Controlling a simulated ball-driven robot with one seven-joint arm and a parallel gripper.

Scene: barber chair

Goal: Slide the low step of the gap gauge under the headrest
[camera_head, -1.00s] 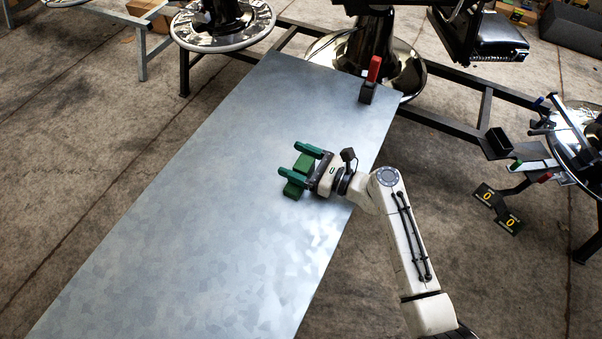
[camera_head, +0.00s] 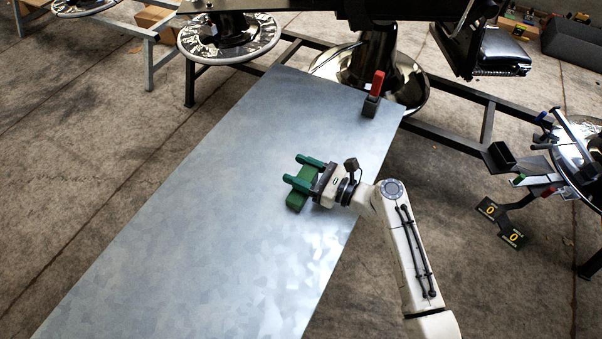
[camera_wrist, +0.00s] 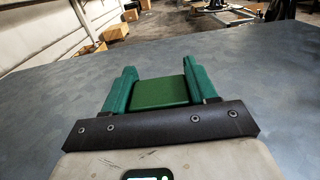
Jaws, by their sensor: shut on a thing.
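The gap gauge (camera_head: 296,201) is a green block with a lower part showing below and in front of my fingers. My gripper (camera_head: 297,170) has green fingers and is shut on it, over the metal table top. In the wrist view the gauge (camera_wrist: 160,93) sits between the two fingers, with its flat green top showing. Whether it touches the table is hard to tell. I cannot make out the headrest for certain; dark chair parts (camera_head: 455,45) show at the top, partly cut off by the frame.
The galvanised table (camera_head: 190,220) is wide and bare to the left of my gripper. A red-handled item in a grey block (camera_head: 372,98) stands near its far right corner. A dark frame with coloured-tipped parts (camera_head: 540,165) and black-and-yellow "0" plates (camera_head: 500,222) lie off the right side.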

